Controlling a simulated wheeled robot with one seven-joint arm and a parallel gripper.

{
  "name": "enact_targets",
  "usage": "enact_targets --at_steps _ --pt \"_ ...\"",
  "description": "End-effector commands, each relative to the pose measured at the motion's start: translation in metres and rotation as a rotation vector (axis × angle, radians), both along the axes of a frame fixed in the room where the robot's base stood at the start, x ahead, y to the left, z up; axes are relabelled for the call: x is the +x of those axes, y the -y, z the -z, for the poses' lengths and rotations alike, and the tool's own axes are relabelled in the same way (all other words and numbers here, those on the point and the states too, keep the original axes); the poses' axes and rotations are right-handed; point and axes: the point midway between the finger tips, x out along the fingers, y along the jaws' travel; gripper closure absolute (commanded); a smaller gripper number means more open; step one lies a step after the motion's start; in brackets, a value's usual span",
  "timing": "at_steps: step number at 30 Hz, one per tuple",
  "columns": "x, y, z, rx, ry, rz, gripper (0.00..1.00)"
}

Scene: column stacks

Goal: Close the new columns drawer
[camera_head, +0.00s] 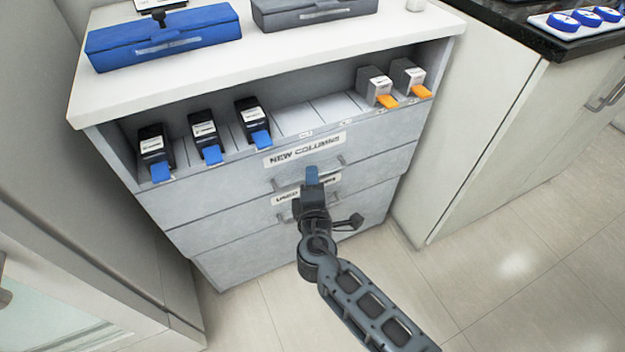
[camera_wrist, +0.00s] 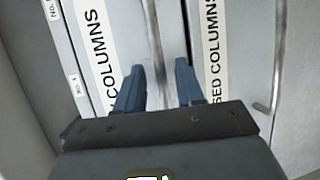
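The new columns drawer (camera_head: 225,187) is the top drawer of a grey cabinet, with a "NEW COLUMNS" label on its front. That front looks about in line with the fronts below; I cannot tell a small gap. Its bar handle (camera_head: 335,162) is partly hidden by my gripper (camera_head: 312,172). In the wrist view my gripper (camera_wrist: 158,85) is open. The handle bar (camera_wrist: 153,35) runs down towards the gap between the blue fingers; I cannot tell whether they touch it. The label (camera_wrist: 97,50) shows left of the fingers.
The used columns drawer (camera_head: 225,225) lies below, with its label (camera_wrist: 212,45) right of the fingers. Several column boxes, some with blue tabs (camera_head: 260,138), some orange (camera_head: 388,101), stand in the open space above. A blue case (camera_head: 165,40) lies on the white top. Floor is clear at right.

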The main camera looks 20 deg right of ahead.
Motion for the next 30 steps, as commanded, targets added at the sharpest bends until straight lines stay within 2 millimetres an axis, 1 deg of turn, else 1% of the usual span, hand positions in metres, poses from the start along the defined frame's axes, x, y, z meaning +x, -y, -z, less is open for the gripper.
enact_targets --at_steps 9,13,18,30 --pt "-0.046 -0.020 -0.009 0.000 -0.002 -0.002 0.62" --pt "-0.059 -0.025 -0.011 0.000 -0.002 -0.002 0.62" --pt "-0.065 -0.028 -0.013 0.000 -0.001 0.000 0.62" --pt "-0.065 -0.028 -0.013 0.001 -0.001 -0.001 0.62"
